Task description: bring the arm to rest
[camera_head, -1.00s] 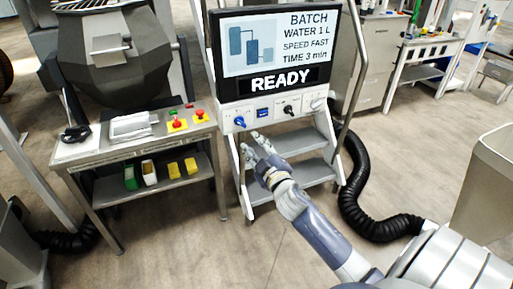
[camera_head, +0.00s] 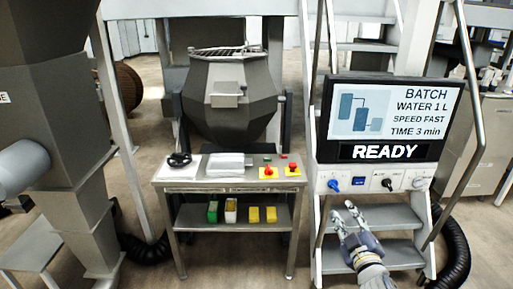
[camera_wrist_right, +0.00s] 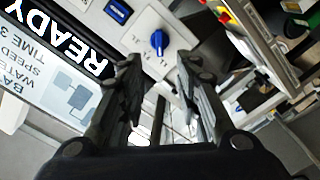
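My right gripper (camera_head: 346,214) is in front of the steps, just below the control panel (camera_head: 372,181). In the right wrist view the right gripper (camera_wrist_right: 160,75) has its two fingers apart with nothing between them. The blue knob (camera_wrist_right: 158,40) on the panel lies beyond the fingertips, apart from them; it also shows in the head view (camera_head: 333,184). The screen (camera_head: 388,118) above the panel reads BATCH, WATER 1 L, SPEED FAST, TIME 3 min and READY. My left gripper is in neither view.
A metal table (camera_head: 228,183) stands left of the panel with red stop buttons and a tray. Yellow and green boxes sit on its lower shelf (camera_head: 262,224). A dark mixer drum (camera_head: 228,100) is behind it. A black hose (camera_head: 456,245) lies right of the steps (camera_head: 385,217).

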